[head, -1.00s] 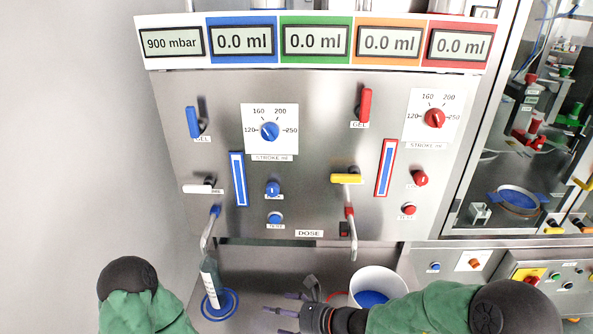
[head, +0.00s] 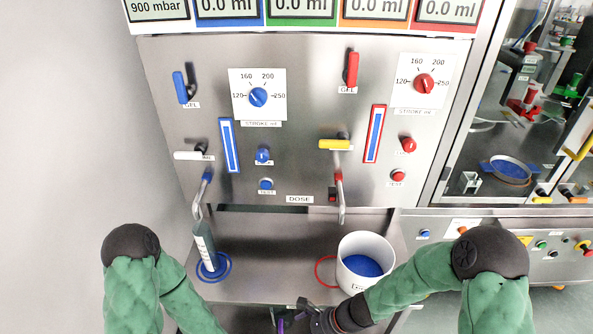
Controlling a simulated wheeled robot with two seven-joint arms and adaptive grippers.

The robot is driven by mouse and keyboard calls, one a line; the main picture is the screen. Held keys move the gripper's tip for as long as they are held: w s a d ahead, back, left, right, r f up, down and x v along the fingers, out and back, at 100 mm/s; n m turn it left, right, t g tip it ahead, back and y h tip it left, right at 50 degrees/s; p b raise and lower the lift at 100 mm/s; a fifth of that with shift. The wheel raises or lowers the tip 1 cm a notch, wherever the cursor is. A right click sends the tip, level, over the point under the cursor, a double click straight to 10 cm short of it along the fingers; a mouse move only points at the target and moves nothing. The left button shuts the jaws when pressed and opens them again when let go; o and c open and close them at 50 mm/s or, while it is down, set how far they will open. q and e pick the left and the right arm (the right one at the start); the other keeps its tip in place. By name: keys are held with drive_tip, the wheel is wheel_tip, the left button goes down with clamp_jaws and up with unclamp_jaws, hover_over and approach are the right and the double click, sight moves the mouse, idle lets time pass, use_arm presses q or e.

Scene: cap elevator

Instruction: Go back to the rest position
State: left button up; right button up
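My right arm comes in from the right in a green sleeve. My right gripper (head: 292,322) is at the bottom middle, in front of the metal shelf, with its fingertips partly cut off by the frame edge. Whether it is open or shut cannot be made out. My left arm comes in at the lower left, and its gripper is outside the picture. A bottle with a white label (head: 204,247) stands on the blue ring (head: 224,270) under the left spout (head: 198,195).
A steel dosing panel (head: 290,110) with knobs, levers and displays rises behind the shelf. The right spout (head: 341,200) hangs above the shelf, left of the bucket. A glass-fronted machine (head: 510,130) stands at right. The shelf between bottle and bucket is clear.

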drive_tip(key=s+d+f+n+h, duration=0.2)
drive_tip(key=s+d+f+n, duration=0.1)
drive_tip(key=f+n, duration=0.3)
drive_tip(key=s+d+f+n+h, duration=0.2)
drive_tip(key=s+d+f+n, duration=0.2)
drive_tip(key=n, duration=0.4)
wheel_tip(320, 180, down, 2)
drive_tip(key=shift+d+f, duration=0.2)
drive_tip(key=shift+d, duration=0.45)
